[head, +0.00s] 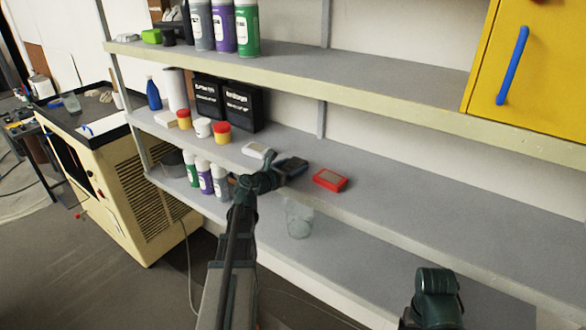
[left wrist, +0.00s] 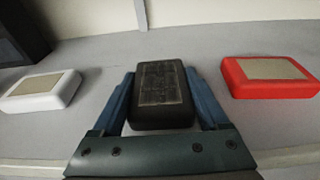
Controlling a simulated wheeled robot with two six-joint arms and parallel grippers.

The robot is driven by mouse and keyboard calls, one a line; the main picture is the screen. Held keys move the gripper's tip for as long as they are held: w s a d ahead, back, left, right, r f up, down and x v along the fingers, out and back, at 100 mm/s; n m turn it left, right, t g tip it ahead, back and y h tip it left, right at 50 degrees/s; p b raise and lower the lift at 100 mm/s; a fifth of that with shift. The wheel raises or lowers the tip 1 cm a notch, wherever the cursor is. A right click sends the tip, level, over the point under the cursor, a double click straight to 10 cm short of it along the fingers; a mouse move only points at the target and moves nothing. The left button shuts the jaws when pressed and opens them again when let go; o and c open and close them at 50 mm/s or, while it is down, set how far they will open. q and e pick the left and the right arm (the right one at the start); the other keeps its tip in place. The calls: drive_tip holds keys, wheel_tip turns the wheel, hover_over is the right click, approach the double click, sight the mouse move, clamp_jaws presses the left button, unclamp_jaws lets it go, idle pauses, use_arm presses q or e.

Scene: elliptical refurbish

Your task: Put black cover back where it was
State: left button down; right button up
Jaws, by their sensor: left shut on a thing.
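The black cover (left wrist: 161,96) is a small dark rounded block with a dark grey rectangular panel on top. It lies between the two blue fingers of my left gripper (left wrist: 162,105), which is shut on it. In the head view the black cover (head: 292,166) shows at the middle shelf's front part, just beyond my left gripper (head: 280,172). A white cover (left wrist: 42,92) is to its left and a red cover (left wrist: 270,77) to its right, both apart from it. My right gripper (head: 436,283) is at the lower right of the head view; its fingers are hard to make out.
The middle shelf (head: 400,212) has free room right of the red cover (head: 329,180). Left of the white cover (head: 258,150) stand small red-and-yellow jars (head: 222,132) and black boxes (head: 241,106). A clear container (head: 299,218) stands on the shelf below.

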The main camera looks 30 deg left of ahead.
use_arm(q)
drive_tip(key=shift+f, duration=0.2)
unclamp_jaws()
drive_tip(key=shift+r, duration=0.1)
drive_tip(key=shift+r, duration=0.1)
drive_tip(key=shift+s+r, duration=0.15)
drive_tip(key=shift+s, duration=0.1)
drive_tip(key=d+p+v, duration=0.1)
drive_tip(key=p+v, duration=0.1)
drive_tip(key=v, duration=0.9)
drive_tip(key=shift+s+a, duration=0.25)
drive_tip(key=shift+a, duration=0.2)
drive_tip(key=shift+w, duration=0.1)
